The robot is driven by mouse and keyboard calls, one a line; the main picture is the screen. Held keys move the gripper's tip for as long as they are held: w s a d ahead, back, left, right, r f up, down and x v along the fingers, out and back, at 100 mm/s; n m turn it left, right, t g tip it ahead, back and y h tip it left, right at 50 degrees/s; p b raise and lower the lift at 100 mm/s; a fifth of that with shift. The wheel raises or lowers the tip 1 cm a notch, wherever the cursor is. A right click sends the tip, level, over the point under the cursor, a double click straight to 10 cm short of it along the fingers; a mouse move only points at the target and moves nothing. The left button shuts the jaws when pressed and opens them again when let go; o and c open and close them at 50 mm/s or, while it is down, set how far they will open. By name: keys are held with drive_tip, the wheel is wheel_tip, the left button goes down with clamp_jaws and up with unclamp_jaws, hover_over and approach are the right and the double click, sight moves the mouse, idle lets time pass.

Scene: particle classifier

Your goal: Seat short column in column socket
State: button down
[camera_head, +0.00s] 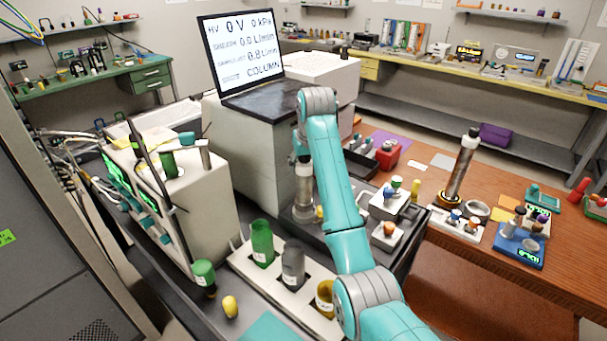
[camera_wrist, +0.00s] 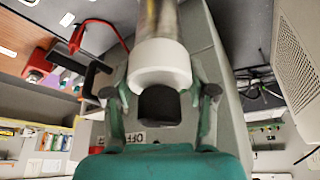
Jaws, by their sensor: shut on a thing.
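The short column (camera_wrist: 158,20) has a metallic tube, a white collar and a black end cap. In the wrist view the collar and cap lie between the fingers of my gripper (camera_wrist: 160,92), which is shut on it. In the head view the short column (camera_head: 303,178) stands about upright below the end of my arm, beside the white cabinet. My gripper is mostly hidden there by my arm. A grey round base (camera_head: 304,212) shows at the column's lower end, probably the column socket. I cannot tell whether the column is fully down in it.
A monitor (camera_head: 243,55) reading "COLUMN" stands on the cabinet behind. A rack (camera_head: 240,262) with green, grey and yellow bottles is in front. White blocks with coloured knobs (camera_head: 388,232) stand to the right. A taller column (camera_head: 463,165) stands on the wooden table.

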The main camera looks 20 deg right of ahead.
sight(304, 186)
drive_tip(key=shift+f, duration=1.6)
drive_tip(key=shift+c, duration=1.8)
unclamp_jaws()
drive_tip(key=shift+f, duration=0.15)
